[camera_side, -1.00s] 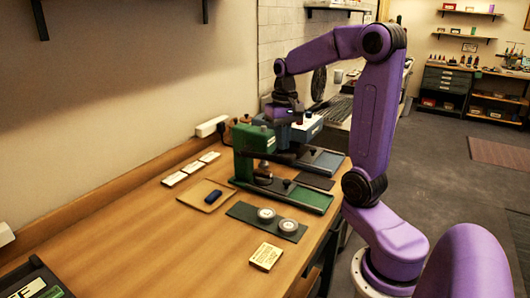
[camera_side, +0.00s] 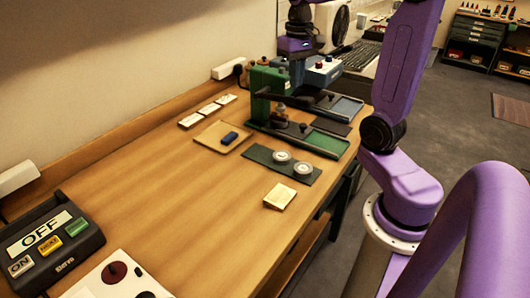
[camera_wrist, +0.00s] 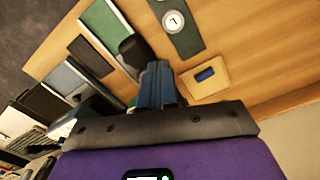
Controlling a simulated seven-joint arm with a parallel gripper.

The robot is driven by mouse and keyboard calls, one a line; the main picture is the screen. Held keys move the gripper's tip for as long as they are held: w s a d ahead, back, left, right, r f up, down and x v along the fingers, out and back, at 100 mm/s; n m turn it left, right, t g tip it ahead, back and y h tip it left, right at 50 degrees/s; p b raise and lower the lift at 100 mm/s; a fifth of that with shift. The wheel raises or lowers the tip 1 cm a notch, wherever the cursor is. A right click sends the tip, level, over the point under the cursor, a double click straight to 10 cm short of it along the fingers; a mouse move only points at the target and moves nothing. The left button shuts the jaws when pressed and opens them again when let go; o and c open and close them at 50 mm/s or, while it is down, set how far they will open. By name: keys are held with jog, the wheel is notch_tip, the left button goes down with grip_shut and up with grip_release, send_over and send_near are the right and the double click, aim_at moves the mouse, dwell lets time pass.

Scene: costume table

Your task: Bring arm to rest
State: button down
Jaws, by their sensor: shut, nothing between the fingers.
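My gripper (camera_wrist: 157,78) shows in the wrist view as dark blue-grey fingers shut together, with nothing between them. In the side view my purple wrist is upright above and behind the green press (camera_side: 262,88) and the blue press (camera_side: 322,70). The fingertips are hidden there behind the presses, so I cannot tell their exact height. In the wrist view the green plate (camera_wrist: 103,22) lies to the left of the fingers, and a tan tray (camera_wrist: 218,86) with a blue block (camera_wrist: 205,74) lies to the right.
The dark mat (camera_side: 258,155) holds two round white discs (camera_side: 303,169). A yellowish card (camera_side: 280,196) and several white cards (camera_side: 208,110) lie on the wooden table (camera_side: 175,185). A control box (camera_side: 85,250) reading OFF stands at lower left. The table's left middle is clear.

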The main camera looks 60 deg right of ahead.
jog(key=s+a+f+n, duration=0.25)
jog(key=a+n, duration=0.25)
jog(key=a, duration=0.5)
jog(key=s+a+f+n, duration=0.3)
jog(key=s+a+n, duration=0.2)
jog(key=s, duration=0.3)
jog(key=s+a+f+n, duration=0.3)
jog(key=s+a+n, duration=0.2)
jog(key=s+n, duration=0.2)
jog(key=shift+s, duration=0.9)
